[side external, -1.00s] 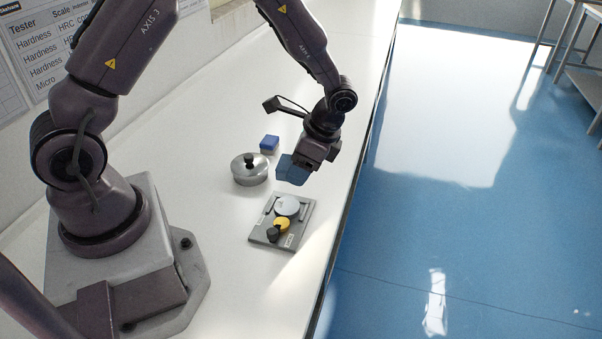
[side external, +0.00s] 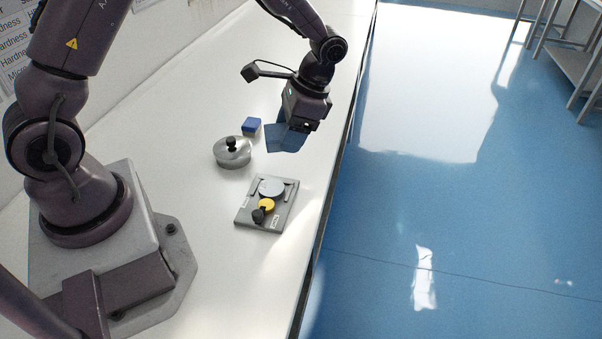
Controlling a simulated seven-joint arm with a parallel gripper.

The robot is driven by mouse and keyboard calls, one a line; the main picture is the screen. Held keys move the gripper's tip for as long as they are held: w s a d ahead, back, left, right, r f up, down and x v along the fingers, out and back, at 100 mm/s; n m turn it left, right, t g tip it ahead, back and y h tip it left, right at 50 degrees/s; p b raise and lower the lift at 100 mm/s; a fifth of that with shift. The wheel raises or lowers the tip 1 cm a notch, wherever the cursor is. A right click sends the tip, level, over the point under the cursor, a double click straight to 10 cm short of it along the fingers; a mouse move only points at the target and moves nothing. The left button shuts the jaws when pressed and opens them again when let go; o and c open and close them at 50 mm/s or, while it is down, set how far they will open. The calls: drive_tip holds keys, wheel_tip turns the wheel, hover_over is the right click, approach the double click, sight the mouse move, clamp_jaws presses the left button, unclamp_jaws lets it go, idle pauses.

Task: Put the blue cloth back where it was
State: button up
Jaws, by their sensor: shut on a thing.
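The blue cloth (side external: 283,139) hangs from my gripper (side external: 297,124) in the side external view. My gripper is shut on it, and the fingertips are partly hidden by the gripper body and the cloth. The cloth is over the white bench, to the right of a lidded metal dish and behind a grey plate. I cannot tell how far its lower edge is above the bench.
The round metal dish (side external: 232,154) has a black knob. A small blue block (side external: 251,125) lies behind it. The grey plate (side external: 248,216) holds a pale disc and a yellow disc. The white bench (side external: 190,130) has free room; its right edge is close to my gripper.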

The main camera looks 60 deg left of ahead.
wheel_tip(320, 180, up, 5)
drive_tip(key=d+n+h, duration=0.2)
drive_tip(key=d+n, duration=0.1)
drive_tip(key=n, duration=0.1)
drive_tip(key=m+y, duration=0.3)
drive_tip(key=m, duration=0.4)
hover_over(210, 200)
wheel_tip(210, 200, down, 9)
drive_tip(key=shift+w+d+f+m+t, duration=0.1)
drive_tip(key=shift+w+d+m+t, duration=0.2)
drive_tip(key=shift+w+d+m, duration=0.2)
drive_tip(key=shift+w+f, duration=0.1)
drive_tip(key=shift+f, duration=4.7)
